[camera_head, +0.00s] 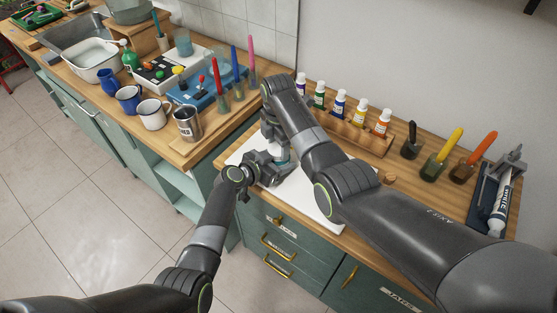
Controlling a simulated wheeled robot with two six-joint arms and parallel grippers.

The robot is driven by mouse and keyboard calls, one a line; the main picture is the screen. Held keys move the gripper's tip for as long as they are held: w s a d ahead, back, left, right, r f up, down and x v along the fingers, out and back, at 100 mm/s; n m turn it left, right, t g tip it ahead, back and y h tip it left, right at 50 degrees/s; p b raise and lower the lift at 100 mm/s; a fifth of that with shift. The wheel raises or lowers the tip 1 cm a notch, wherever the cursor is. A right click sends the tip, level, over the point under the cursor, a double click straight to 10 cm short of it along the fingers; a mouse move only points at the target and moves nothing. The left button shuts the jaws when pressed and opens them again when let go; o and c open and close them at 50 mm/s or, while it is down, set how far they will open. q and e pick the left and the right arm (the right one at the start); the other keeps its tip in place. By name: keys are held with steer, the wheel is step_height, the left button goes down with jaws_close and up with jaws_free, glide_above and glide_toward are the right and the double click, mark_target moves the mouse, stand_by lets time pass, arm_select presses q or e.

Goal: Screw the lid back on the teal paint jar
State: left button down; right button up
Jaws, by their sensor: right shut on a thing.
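The teal paint jar (283,161) is on the white board (304,196) on the wooden worktop, mostly hidden by my grippers. Only a small pale and teal part of it shows. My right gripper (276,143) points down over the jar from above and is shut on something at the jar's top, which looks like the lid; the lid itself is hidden. My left gripper (275,168) comes from the left, low at the jar's side. Its fingers are too small and covered to tell whether they grip the jar.
A wooden rack (345,132) of small paint bottles stands behind. Brush pots (411,146) and a white tube (499,204) are at the right. On the left counter are mugs (152,114), a metal cup (187,122) and a blue tray (207,88). The board's front is clear.

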steer(key=m, duration=0.6)
steer(key=shift+m, duration=0.3)
steer(key=o, duration=1)
steer(key=shift+o, duration=0.2)
steer(key=shift+r, duration=2.25)
steer(key=shift+r, duration=0.1)
steer(key=shift+c, duration=0.3)
steer(key=shift+r+n, duration=0.5)
steer(key=shift+n, duration=0.5)
step_height(320, 180, up, 2)
steer(key=n, duration=0.4)
steer(key=shift+r+n, duration=0.15)
steer(key=shift+n, duration=0.15)
